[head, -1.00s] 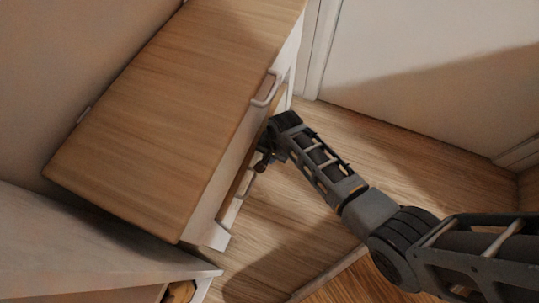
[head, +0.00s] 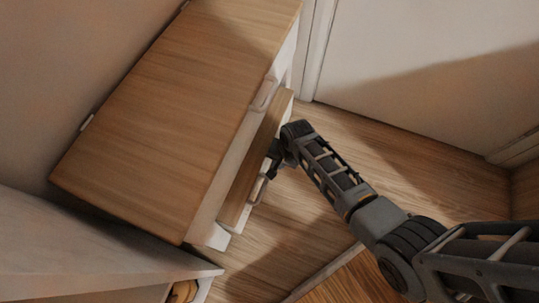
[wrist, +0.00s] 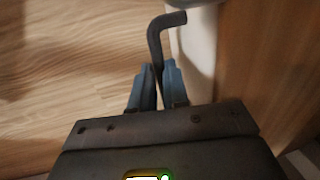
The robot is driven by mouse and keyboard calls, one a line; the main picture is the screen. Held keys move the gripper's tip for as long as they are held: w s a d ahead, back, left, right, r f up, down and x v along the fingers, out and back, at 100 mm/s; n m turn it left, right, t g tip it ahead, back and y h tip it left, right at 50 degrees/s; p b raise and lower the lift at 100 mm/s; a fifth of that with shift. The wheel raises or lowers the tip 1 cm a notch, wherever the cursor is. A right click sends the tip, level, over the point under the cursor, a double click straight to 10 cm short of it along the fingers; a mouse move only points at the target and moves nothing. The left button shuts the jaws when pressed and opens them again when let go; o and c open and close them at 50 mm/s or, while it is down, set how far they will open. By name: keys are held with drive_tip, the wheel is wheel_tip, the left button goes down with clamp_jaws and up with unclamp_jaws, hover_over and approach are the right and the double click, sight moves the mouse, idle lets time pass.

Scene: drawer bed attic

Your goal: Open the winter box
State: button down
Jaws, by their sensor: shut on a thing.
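A wooden-topped white cabinet (head: 180,110) fills the left of the head view. Below its top drawer, a lower drawer (head: 240,192) stands partly out, and its wood-coloured upper side shows. No label marks it as the winter box. My gripper (head: 273,163) is at the front of this lower drawer, shut on its handle (head: 258,189). In the wrist view, the blue fingers (wrist: 156,85) close around the bar of the dark handle (wrist: 155,38), beside the pale drawer front (wrist: 195,45). The drawer's inside is not clear to see.
The top drawer's handle (head: 264,92) is above, with that drawer closed. A pale piece of furniture (head: 95,255) stands at the lower left. Wooden floor (head: 310,215) is free in front of the cabinet, up to a white wall or door (head: 430,70).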

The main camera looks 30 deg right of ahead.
drive_tip(key=s+d+p, duration=0.3)
drive_tip(key=s+d, duration=0.4)
drive_tip(key=s, duration=0.3)
drive_tip(key=s+d+p, duration=0.4)
drive_tip(key=s+d, duration=0.3)
drive_tip(key=s, duration=0.3)
drive_tip(key=shift+d, duration=0.35)
drive_tip(key=shift+s, duration=0.1)
drive_tip(key=c, duration=1.1)
unclamp_jaws()
drive_tip(key=shift+s+d+r+p, duration=0.2)
drive_tip(key=shift+r+p, duration=0.5)
drive_tip(key=shift+r, duration=0.55)
drive_tip(key=shift+s+d+r+p, duration=0.1)
drive_tip(key=shift+s+r+p, duration=0.15)
drive_tip(key=shift+r+p, duration=0.8)
drive_tip(key=shift+s+d+r+p, duration=0.2)
drive_tip(key=shift+r+p, duration=0.2)
drive_tip(key=shift+r, duration=1.1)
